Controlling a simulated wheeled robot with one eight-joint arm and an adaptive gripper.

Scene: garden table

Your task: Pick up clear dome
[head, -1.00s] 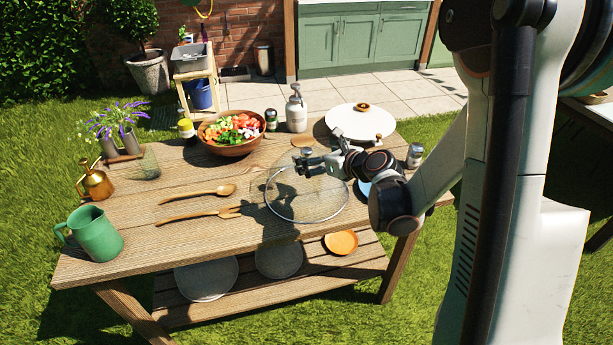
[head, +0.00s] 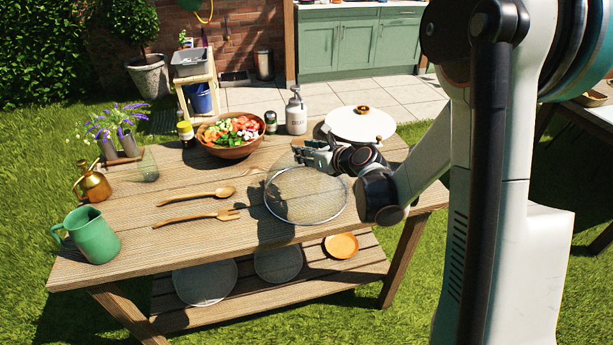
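The clear dome (head: 306,200) is see-through with a pale rim. It is on or just above the wooden table (head: 190,240), right of the middle; I cannot tell whether it touches the wood. My gripper (head: 306,152) is at the dome's far upper side, reaching in from the right. Its fingers are small and partly merge with the dome's outline. I cannot tell whether they are shut on it or only beside it. The dome's top and any knob are not clear.
A salad bowl (head: 231,134), a white dispenser (head: 296,112) and a white lidded pot (head: 359,123) stand behind the dome. A wooden spoon (head: 196,195) and fork (head: 196,217) lie to its left. A green mug (head: 90,236) is at the front left.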

